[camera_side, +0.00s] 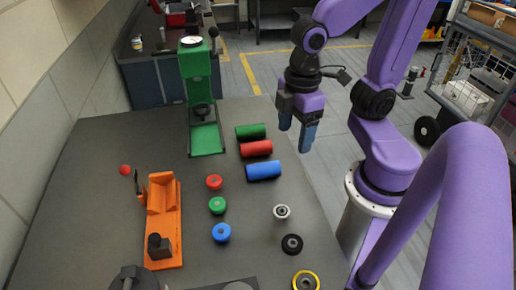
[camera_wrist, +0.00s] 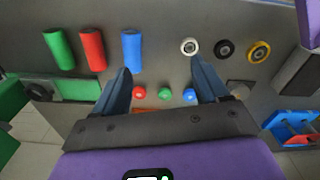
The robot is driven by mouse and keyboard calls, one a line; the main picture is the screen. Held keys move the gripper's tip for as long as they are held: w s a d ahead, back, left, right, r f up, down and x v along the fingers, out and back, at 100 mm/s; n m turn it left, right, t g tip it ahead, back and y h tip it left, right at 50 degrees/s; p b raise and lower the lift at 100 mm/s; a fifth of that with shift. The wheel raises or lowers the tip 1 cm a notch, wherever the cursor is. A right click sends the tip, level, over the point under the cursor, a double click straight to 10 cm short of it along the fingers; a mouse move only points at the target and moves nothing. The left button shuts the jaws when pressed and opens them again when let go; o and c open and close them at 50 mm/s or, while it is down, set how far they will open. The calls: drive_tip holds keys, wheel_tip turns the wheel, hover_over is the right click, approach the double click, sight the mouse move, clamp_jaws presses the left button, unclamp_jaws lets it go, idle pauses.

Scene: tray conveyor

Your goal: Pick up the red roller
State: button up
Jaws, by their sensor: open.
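The red roller (camera_side: 256,149) lies on the grey table, between the green roller (camera_side: 251,131) and the blue roller (camera_side: 263,170). In the wrist view the red roller (camera_wrist: 92,49) is at the upper left, with the green roller (camera_wrist: 59,49) on its left and the blue roller (camera_wrist: 132,51) on its right. My gripper (camera_side: 295,138) is open and empty, pointing down, to the right of the rollers in the side view. In the wrist view my gripper (camera_wrist: 161,70) has its fingers apart, and the red roller is outside them, to the left.
A green press (camera_side: 200,95) stands behind the rollers and an orange fixture (camera_side: 163,222) is at the left. Small red (camera_side: 214,182), green (camera_side: 217,205) and blue (camera_side: 221,232) round pieces and white (camera_side: 282,212), black (camera_side: 292,244) and yellow-rimmed (camera_side: 305,281) wheels stand nearer the front.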

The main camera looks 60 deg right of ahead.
drive_tip(key=w+d+r+m, duration=0.25)
drive_tip(key=w+d, duration=0.45)
drive_tip(key=w, duration=0.4)
hover_over(260, 143)
drive_tip(key=s, duration=0.1)
drive_tip(key=shift+h, duration=0.3)
drive_tip(key=f, duration=1.2)
drive_tip(key=shift+d+f, duration=0.3)
drive_tip(key=shift+w+a+f, duration=0.1)
drive_tip(key=shift+w+f, duration=0.05)
drive_tip(key=shift+f, duration=0.8)
drive_tip(key=shift+w+a+f, duration=0.1)
drive_tip(key=shift+w+f, duration=0.05)
drive_tip(key=shift+f, duration=0.8)
drive_tip(key=shift+w+a+f, duration=0.1)
drive_tip(key=shift+w+f, duration=0.05)
drive_tip(key=shift+f, duration=0.8)
drive_tip(key=shift+c, duration=0.4)
clamp_jaws()
drive_tip(key=shift+r, duration=0.2)
